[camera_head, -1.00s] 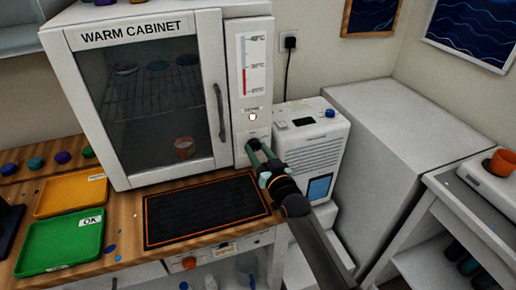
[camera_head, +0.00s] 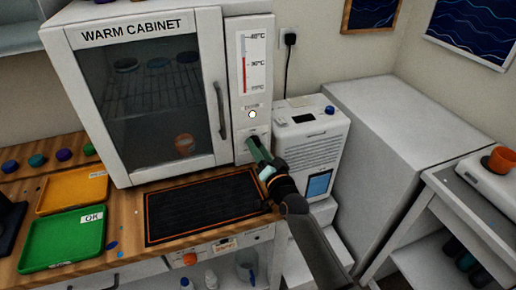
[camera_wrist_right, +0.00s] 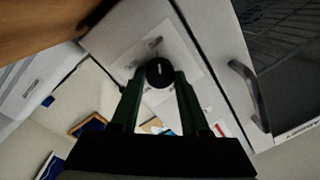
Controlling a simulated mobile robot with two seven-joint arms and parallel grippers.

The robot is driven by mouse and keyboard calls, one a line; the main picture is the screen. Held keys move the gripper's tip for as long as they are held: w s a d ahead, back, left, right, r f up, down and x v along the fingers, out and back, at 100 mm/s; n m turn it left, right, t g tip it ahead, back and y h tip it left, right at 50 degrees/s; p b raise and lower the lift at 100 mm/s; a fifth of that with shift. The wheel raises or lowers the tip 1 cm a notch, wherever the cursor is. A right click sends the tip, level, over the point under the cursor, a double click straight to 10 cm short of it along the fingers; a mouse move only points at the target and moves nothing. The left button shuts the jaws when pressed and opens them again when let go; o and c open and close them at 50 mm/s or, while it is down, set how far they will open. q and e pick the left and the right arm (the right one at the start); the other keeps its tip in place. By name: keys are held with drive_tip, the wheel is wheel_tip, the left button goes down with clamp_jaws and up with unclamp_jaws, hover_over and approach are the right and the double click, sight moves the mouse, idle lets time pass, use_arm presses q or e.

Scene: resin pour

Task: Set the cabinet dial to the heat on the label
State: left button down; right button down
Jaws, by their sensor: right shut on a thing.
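The warm cabinet (camera_head: 150,35) stands on the bench with its glass door shut. Its right-hand panel carries a thermometer scale (camera_head: 254,65) with a red column that ends near the middle mark, and a lit white lamp (camera_head: 253,114) below it. The black dial (camera_wrist_right: 160,71) is low on that panel; its white pointer mark shows in the right wrist view, and most of the dial is hidden in the head view. My right gripper (camera_head: 253,142) is shut on the dial, one green finger on each side. I cannot read a heat label.
A black mat (camera_head: 205,208) lies in front of the cabinet. Green (camera_head: 62,240) and yellow (camera_head: 72,190) trays are at the left. A white machine (camera_head: 312,135) stands close right of my right gripper. An orange cup (camera_head: 185,144) is inside the cabinet.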

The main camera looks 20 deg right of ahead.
idle(0.3)
drive_tip(key=shift+c, duration=2)
unclamp_jaws()
drive_tip(key=s, duration=0.8)
drive_tip(key=s+d, duration=0.1)
drive_tip(key=s, duration=0.3)
drive_tip(key=shift+s+f, duration=0.2)
drive_tip(key=shift+s, duration=0.05)
